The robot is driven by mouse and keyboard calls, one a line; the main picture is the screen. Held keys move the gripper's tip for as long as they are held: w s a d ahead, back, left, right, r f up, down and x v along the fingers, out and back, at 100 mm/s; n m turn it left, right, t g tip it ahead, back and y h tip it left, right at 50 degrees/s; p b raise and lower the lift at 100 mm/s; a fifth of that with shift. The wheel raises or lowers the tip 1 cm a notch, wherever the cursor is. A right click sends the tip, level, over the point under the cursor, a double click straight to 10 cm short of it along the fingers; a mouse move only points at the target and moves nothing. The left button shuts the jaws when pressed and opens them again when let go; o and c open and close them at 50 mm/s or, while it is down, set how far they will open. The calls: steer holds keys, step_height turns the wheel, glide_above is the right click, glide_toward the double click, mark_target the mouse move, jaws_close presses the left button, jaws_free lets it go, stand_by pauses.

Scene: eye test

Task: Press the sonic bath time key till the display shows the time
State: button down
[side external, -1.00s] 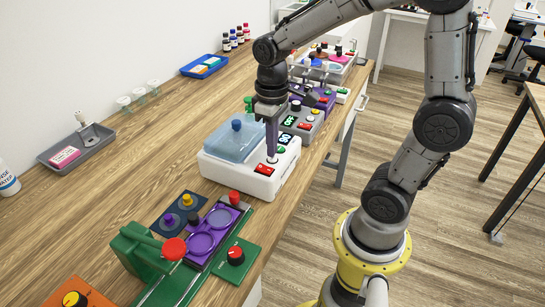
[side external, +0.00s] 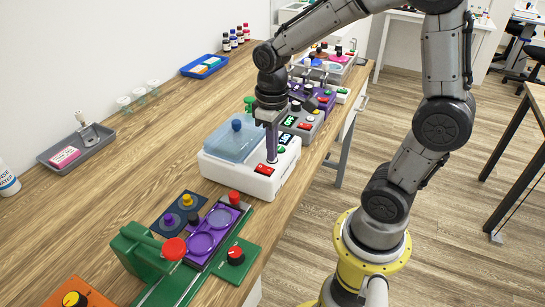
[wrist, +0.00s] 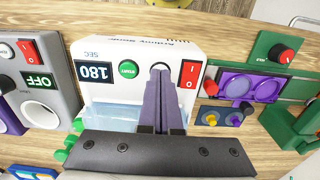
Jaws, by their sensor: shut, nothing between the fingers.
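The sonic bath (side external: 262,187) is a white box with a translucent blue lid (side external: 233,142) on the bench. It also shows in the wrist view (wrist: 110,50). Its display (wrist: 94,72) reads 180, with SEC printed beside it. Next to the display are a green START button (wrist: 128,69), a small round pale key (wrist: 160,65) and a red rocker switch (wrist: 189,75). My gripper (side external: 271,161) points down with its purple fingers together and empty. In the wrist view its fingertips (wrist: 160,72) lie over the pale key and mostly cover it. I cannot tell whether they touch it.
A grey device (side external: 300,123) with an OFF display stands close behind the bath. A green device (side external: 150,246) and a purple tray (side external: 204,240) are in front. A grey tray (side external: 58,157) lies at left.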

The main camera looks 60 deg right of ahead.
step_height(320, 180, up, 8)
stand_by(1.0)
steer(key=s+a+r+t, duration=0.1)
steer(key=s+a+t, duration=0.3)
steer(key=s, duration=0.6)
steer(key=shift+s+t, duration=0.2)
steer(key=shift+t, duration=0.6)
steer(key=shift+s, duration=0.1)
stand_by(2.6)
